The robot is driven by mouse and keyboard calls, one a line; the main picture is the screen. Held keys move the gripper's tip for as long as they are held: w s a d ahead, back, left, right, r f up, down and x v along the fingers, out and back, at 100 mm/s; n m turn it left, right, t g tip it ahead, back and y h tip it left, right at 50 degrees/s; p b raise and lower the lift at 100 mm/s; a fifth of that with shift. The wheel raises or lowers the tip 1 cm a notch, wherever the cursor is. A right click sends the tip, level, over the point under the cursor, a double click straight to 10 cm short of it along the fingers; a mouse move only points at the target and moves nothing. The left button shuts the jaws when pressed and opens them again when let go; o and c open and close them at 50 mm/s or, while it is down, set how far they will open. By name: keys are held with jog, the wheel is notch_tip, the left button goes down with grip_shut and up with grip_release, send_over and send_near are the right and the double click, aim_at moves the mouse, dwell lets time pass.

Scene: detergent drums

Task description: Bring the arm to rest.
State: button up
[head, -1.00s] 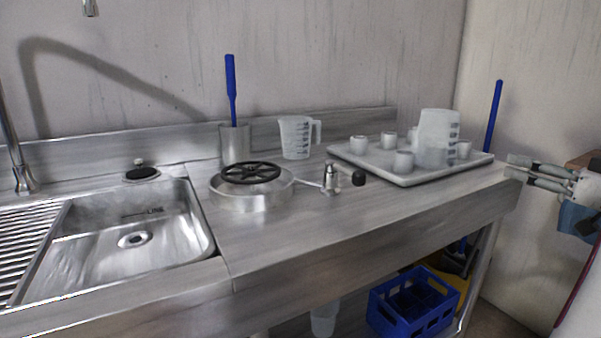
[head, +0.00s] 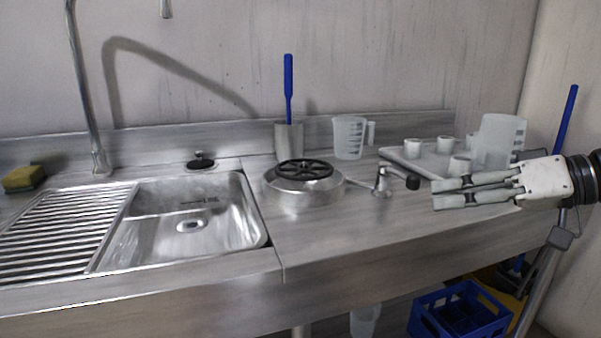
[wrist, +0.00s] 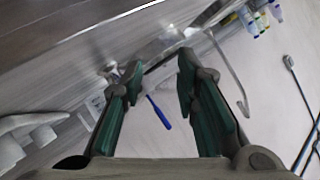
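My gripper (head: 436,195) reaches in from the right in the head view, its fingers pointing left, in front of the tray and the metal valve. In the wrist view its two green-padded fingers (wrist: 155,80) stand apart with nothing between them. It is open and holds nothing. It partly hides the tray (head: 400,161) and some of the cups on it.
The steel counter carries a sink (head: 165,250), a round metal drum with a black handwheel (head: 304,169), a measuring jug (head: 350,138), a valve (head: 381,184) and a blue-handled brush (head: 288,90) in a holder. A blue crate (head: 460,312) sits below. The counter's front middle is clear.

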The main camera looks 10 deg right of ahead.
jog(key=s+a+f+g+h, duration=0.1)
jog(key=s+a+f+g, duration=0.25)
jog(key=s+a, duration=0.35)
jog(key=s+a+f+g+h, duration=0.1)
jog(key=s+a+f+g, duration=0.3)
jog(key=a, duration=0.6)
jog(key=s+d+f+m+g+h, duration=0.1)
jog(key=s+f+h, duration=0.1)
jog(key=s+h, duration=0.25)
jog(key=s+d+f+m+g+h, duration=0.1)
jog(key=s+d+f+h, duration=0.15)
jog(key=s, duration=0.35)
notch_tip(320, 180, up, 34)
jog(key=t+p, duration=0.4)
jog(key=p, duration=2.7)
jog(key=shift+a+f+h+p, duration=0.2)
jog(key=shift+f+h+p, duration=0.05)
jog(key=shift+h+p, duration=0.05)
